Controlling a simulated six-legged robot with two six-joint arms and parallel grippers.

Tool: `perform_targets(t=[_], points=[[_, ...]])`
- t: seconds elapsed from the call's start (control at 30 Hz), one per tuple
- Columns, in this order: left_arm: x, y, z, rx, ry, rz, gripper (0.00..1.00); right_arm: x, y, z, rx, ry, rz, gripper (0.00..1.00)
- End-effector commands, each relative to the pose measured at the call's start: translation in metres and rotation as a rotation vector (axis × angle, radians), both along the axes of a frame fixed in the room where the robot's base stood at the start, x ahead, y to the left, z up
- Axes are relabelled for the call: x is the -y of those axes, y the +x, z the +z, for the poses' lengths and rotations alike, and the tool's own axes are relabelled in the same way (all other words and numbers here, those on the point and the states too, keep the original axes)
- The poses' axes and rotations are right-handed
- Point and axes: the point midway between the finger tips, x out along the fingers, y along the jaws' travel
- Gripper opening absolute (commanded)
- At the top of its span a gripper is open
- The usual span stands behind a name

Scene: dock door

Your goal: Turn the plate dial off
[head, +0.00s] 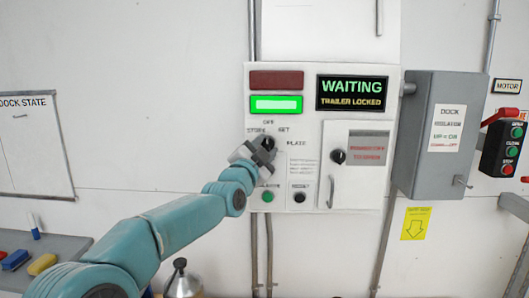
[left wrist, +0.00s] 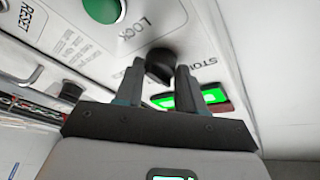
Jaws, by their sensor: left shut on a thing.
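The plate dial is a black knob on the white control panel (head: 315,206), with small labels around it reading STORE, OFF, SET and PLATE. In the head view the dial (head: 268,143) is mostly covered by my left gripper (head: 262,148). In the left wrist view the black knob (left wrist: 160,64) sits between the two fingers of my left gripper (left wrist: 159,73), which is shut on it. My right gripper is not in view.
A lit green lamp (head: 276,104) sits under a dark red one (head: 276,79). A display (head: 352,93) reads WAITING, TRAILER LOCKED. Another black knob (head: 338,156) is on the small door to the right. A grey isolator box (head: 408,150) juts out at right. Buttons sit below the dial.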

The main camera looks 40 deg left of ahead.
Motion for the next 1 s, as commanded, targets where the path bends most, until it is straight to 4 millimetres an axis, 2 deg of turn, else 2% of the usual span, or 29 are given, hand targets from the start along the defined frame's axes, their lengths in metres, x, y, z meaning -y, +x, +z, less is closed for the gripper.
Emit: perform_targets(t=[0.03,0.4,0.87,0.9,0.97,1.0], points=[[-0.0015,-0.0017,0.0055,-0.001,0.023,0.004,0.08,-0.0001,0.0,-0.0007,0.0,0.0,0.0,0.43],[-0.0018,-0.0021,0.0073,-0.066,0.13,0.004,0.08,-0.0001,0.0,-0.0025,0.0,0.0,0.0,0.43],[-0.0019,-0.0022,0.008,-0.071,0.14,0.004,0.08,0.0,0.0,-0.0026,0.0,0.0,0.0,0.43],[-0.0019,-0.0022,0.0081,-0.071,0.14,0.004,0.42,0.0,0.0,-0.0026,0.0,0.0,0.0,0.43],[-0.0018,-0.0022,0.0082,-0.07,0.14,0.004,0.61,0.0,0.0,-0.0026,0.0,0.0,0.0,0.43],[-0.0018,-0.002,0.0075,-0.072,0.14,0.004,0.64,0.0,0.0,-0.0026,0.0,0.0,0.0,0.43]])
